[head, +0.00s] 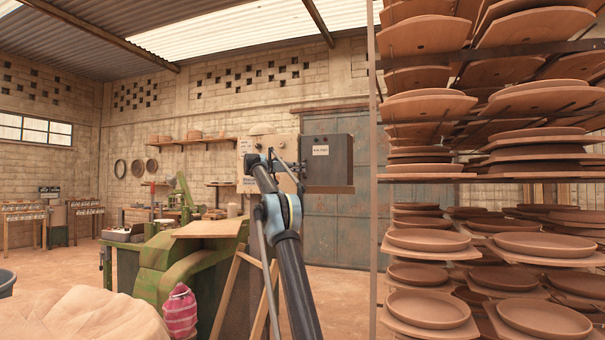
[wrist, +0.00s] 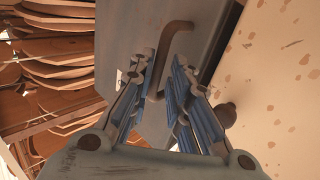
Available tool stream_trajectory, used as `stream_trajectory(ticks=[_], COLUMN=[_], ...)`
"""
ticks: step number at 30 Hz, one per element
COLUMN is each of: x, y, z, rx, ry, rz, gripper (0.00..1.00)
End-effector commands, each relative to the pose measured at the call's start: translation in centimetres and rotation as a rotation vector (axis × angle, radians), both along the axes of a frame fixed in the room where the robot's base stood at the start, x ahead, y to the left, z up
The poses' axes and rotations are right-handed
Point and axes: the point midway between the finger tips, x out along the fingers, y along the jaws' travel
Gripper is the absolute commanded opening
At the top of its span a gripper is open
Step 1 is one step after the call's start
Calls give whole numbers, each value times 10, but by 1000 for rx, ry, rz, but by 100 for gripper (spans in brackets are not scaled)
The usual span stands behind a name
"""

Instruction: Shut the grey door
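The grey door (head: 328,155) is the dark grey panel with a small white label, beside a cream cabinet (head: 252,150) in the head view. It stands swung out to the right of the cabinet. In the wrist view the grey door (wrist: 128,45) fills the upper middle, with a bent brown handle (wrist: 178,26) on it. My gripper (wrist: 162,70) is open, its blue-padded fingers on either side of the handle's lower part. I cannot tell whether they touch it. In the head view my gripper (head: 290,168) is small near the door's left edge.
A tall rack of clay dishes (head: 470,170) stands close on the right. A green machine (head: 190,260) stands below and left of my arm. Large blue-grey metal doors (head: 345,225) are in the back wall. Spotted cream surface (wrist: 275,80) lies right in the wrist view.

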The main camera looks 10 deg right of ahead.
Motion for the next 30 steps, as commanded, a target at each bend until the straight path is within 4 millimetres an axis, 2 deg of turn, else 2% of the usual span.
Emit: stream_trajectory(ticks=[1,6,15,30], x=[-2,-9,-18,-20], y=[12,45,84,90], z=[0,-1,-1,-1], rx=[0,0,-1,-1], ry=[0,0,1,1], rz=[3,4,3,2], gripper=[17,17,17,17])
